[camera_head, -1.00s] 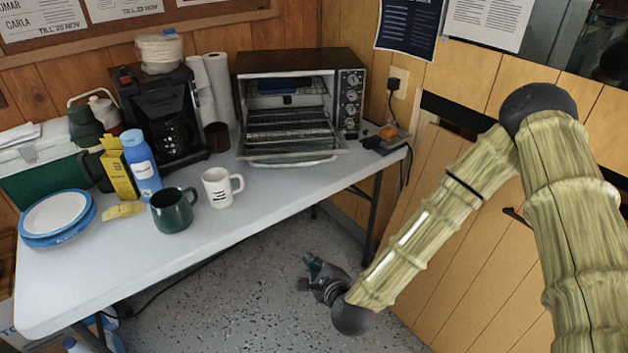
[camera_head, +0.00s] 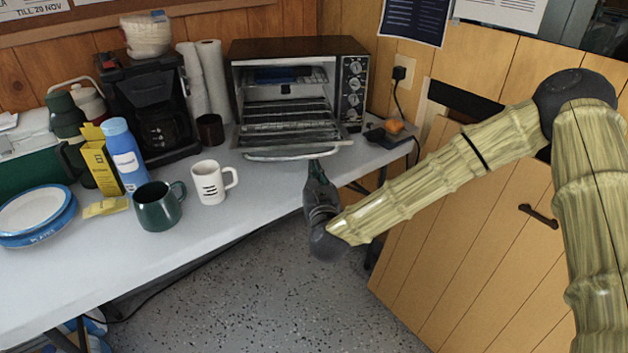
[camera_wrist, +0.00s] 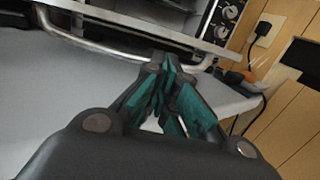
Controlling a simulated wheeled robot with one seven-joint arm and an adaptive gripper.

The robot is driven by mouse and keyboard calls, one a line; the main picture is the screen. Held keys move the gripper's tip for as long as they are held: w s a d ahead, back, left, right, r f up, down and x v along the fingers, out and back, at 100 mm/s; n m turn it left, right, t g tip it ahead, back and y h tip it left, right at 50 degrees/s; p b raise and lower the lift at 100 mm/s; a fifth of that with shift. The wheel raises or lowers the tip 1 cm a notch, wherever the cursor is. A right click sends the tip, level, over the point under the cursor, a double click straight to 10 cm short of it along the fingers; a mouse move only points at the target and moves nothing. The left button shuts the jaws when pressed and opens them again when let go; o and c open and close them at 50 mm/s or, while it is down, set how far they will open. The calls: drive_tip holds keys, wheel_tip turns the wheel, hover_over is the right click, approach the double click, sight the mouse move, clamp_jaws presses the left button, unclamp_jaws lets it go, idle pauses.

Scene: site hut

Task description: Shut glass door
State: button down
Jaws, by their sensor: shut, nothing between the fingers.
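The toaster oven (camera_head: 300,62) stands at the back of the white table. Its glass door (camera_head: 292,137) is folded down open toward the front, with a metal bar handle (camera_head: 296,155) along its front edge. The handle also crosses the upper part of the wrist view (camera_wrist: 88,42). My gripper (camera_head: 316,168) is shut and empty, at the table's front edge, just in front of the right end of the handle. In the wrist view, the closed teal fingertips (camera_wrist: 165,66) overlap the handle's right part; I cannot tell whether they touch it.
A white mug (camera_head: 210,186), a green mug (camera_head: 158,207) and a dark cup (camera_head: 210,130) stand left of the door. A black coffee maker (camera_head: 155,115) is behind them. An orange item (camera_head: 394,127) and a plug cord lie right of the oven.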

drive_tip(key=shift+w+a+r, duration=0.1)
drive_tip(key=shift+w+a, duration=0.1)
drive_tip(key=shift+w, duration=1.05)
drive_tip(key=shift+w+a+r, duration=0.1)
drive_tip(key=shift+w+a, duration=0.1)
drive_tip(key=shift+w, duration=1.05)
